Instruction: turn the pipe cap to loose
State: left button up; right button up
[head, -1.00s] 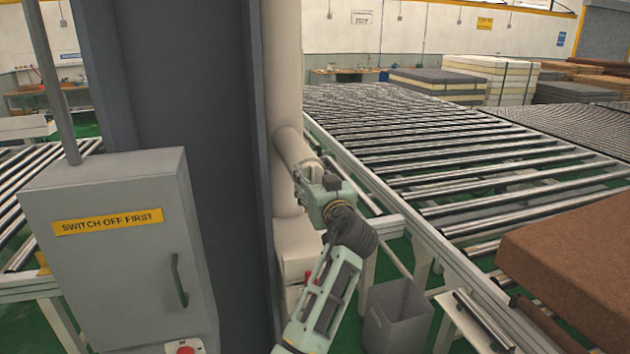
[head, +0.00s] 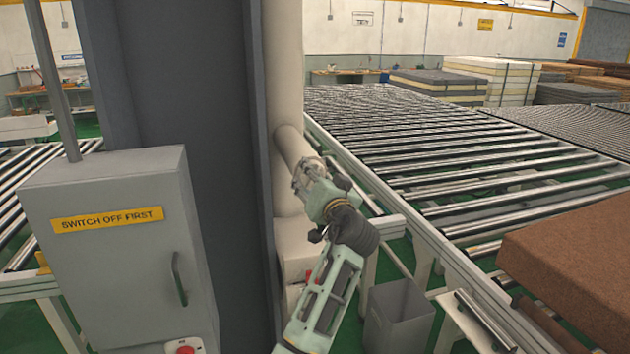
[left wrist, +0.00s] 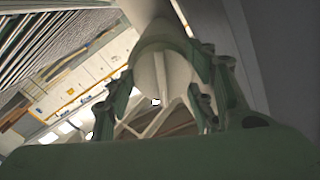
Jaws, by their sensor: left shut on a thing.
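A cream pipe stub (head: 291,146) sticks out from a cream vertical pipe beside the dark column. The pale round pipe cap (left wrist: 162,72) with a raised bar across its face is at the stub's end. My left gripper (head: 309,172) is at the end of the stub, its fingers closed around the cap. In the left wrist view the green fingers of my gripper (left wrist: 160,85) lie on both sides of the cap. In the head view the fingers hide most of the cap. My right gripper is out of view.
A grey switch box (head: 115,250) with a yellow label stands at left, near the dark column (head: 185,190). A roller conveyor (head: 450,160) runs behind and right of my gripper. A grey bin (head: 398,318) stands below, and a brown slab (head: 575,260) lies at right.

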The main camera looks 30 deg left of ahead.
pick_arm(q)
jog(key=shift+s+f+m+p, duration=0.1)
jog(key=shift+f+m+p, duration=0.15)
jog(key=shift+m, duration=1.9)
jog(key=shift+w+f+m+p, duration=0.1)
jog(key=shift+m+p, duration=0.2)
jog(key=shift+m, duration=1.8)
jog(key=shift+s+f+m+p, duration=0.1)
jog(key=shift+f+m+p, duration=0.15)
jog(key=shift+m, duration=1.9)
jog(key=o, duration=0.9)
jog(key=shift+o, duration=0.8)
jog(key=shift+r, duration=0.2)
jog(key=shift+r, duration=0.1)
jog(key=v, duration=1.2)
